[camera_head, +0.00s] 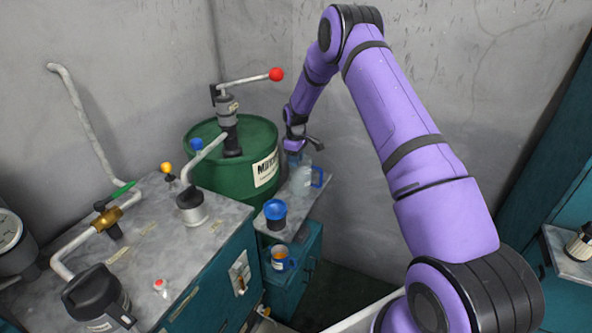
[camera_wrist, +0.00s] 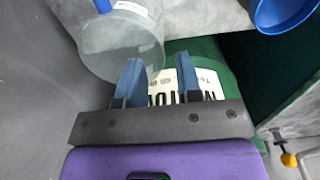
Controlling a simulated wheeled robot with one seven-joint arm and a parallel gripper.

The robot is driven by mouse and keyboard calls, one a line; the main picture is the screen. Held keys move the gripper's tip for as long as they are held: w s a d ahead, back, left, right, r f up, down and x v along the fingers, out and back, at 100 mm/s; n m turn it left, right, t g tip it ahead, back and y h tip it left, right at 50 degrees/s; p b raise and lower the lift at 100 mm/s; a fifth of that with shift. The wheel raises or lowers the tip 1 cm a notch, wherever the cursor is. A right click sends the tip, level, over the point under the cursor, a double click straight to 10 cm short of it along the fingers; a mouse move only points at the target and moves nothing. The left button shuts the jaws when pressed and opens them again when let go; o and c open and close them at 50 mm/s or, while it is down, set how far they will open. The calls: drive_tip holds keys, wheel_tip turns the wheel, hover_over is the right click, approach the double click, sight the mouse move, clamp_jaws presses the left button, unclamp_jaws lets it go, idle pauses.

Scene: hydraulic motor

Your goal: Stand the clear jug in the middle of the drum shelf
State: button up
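The clear jug (camera_head: 303,181) with a blue handle appears to stand on the narrow grey shelf (camera_head: 313,196) beside the green drum. It also shows in the wrist view (camera_wrist: 135,45), at upper left, partly behind one finger. My gripper (camera_head: 293,156) is close above the jug in the head view, and its fingertips are hard to make out there. I cannot tell whether a finger touches the jug.
A dark cup with a blue rim (camera_head: 275,212) stands nearer on the same shelf. The green drum (camera_head: 262,145) with a hand pump (camera_head: 229,128) is close on the left. A mug (camera_head: 280,258) sits lower down. A workbench (camera_head: 150,245) with pipes fills the left front.

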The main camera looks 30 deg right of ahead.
drive_tip(key=shift+r, duration=2.55)
